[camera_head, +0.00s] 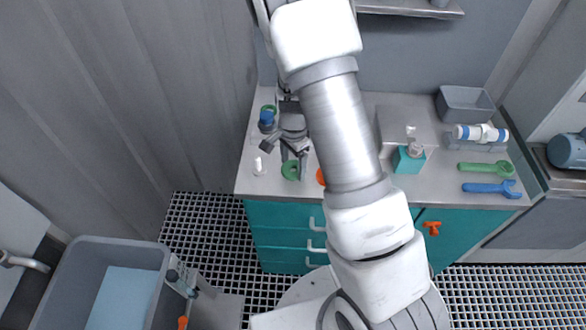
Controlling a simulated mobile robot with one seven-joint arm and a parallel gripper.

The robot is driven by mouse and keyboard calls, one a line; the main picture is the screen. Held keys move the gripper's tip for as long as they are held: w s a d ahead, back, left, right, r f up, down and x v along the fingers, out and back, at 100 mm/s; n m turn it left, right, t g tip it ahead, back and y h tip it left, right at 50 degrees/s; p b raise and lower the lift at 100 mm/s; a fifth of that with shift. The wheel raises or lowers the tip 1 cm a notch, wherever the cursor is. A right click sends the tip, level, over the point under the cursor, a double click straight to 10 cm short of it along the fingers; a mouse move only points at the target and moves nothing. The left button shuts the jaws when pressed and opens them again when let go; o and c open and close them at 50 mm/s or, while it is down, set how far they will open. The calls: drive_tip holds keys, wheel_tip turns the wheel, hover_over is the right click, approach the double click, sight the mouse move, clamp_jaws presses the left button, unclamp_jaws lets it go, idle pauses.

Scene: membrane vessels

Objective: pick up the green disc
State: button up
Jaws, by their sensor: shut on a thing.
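The green disc (289,171) is a small ring-like piece near the front left of the steel worktop. My gripper (294,162) reaches down over the left part of the worktop, its dark fingers at the disc. It is shut on the green disc, though the fingers hide part of the disc's far side. I cannot tell whether the disc touches the worktop or is lifted slightly. Another green ring (269,107) lies farther back, partly hidden by a blue cylinder.
A blue cylinder (266,120) and a white peg (258,167) stand left of my gripper. An orange piece (320,177) is partly hidden by my arm. On the right are a teal block (408,160), green wrench (486,168), blue wrench (489,188) and grey bin (466,104).

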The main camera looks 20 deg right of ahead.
drive_tip(key=shift+r, duration=0.55)
drive_tip(key=r, duration=0.1)
drive_tip(key=d+r, duration=0.1)
drive_tip(key=r, duration=0.1)
drive_tip(key=shift+s+r, duration=0.1)
drive_tip(key=shift+r, duration=0.2)
drive_tip(key=s+d+r, duration=0.3)
drive_tip(key=d+r, duration=0.3)
drive_tip(key=d, duration=0.4)
drive_tip(key=shift+r, duration=0.15)
drive_tip(key=shift+s+d, duration=0.1)
